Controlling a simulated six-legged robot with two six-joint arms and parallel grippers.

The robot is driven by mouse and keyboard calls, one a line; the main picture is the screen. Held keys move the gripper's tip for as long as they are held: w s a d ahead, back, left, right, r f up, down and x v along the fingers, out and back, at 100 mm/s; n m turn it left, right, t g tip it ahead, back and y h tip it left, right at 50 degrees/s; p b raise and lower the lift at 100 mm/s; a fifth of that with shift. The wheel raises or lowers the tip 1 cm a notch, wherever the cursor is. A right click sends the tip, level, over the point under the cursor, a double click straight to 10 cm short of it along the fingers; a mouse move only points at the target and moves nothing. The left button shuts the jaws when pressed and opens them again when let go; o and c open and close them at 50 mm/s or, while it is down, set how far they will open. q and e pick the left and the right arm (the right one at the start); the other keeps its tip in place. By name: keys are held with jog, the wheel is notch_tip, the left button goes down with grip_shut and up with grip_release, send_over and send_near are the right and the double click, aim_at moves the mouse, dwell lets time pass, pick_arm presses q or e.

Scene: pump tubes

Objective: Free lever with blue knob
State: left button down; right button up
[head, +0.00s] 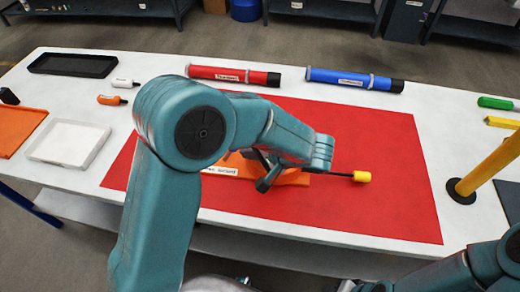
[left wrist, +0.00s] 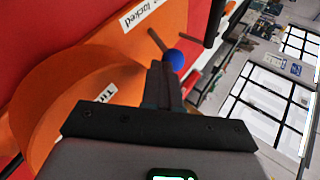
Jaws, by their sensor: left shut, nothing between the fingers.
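The blue knob (left wrist: 175,59) shows in the left wrist view, just beyond the tips of my left gripper (left wrist: 162,75). A thin dark rod runs from it beside the orange fixture (left wrist: 92,62). I cannot tell whether the fingers touch the knob. The fingers are shut with nothing between them. In the head view my left gripper (head: 264,184) is low over the orange fixture (head: 292,179), and my arm hides much of the fixture and the blue knob. A label reading "locked" (left wrist: 138,14) is on the orange surface. My right gripper is not visible.
A dark rod with a yellow knob (head: 362,176) sticks out right of the fixture over the red mat (head: 390,215). Red (head: 234,75) and blue (head: 353,79) tubes lie behind. A yellow post (head: 488,168) stands at right. The mat's right side is clear.

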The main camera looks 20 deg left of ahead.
pick_arm(q)
jog(key=shift+a+f, duration=0.35)
jog(key=shift+a, duration=0.1)
jog(key=shift+r, duration=0.1)
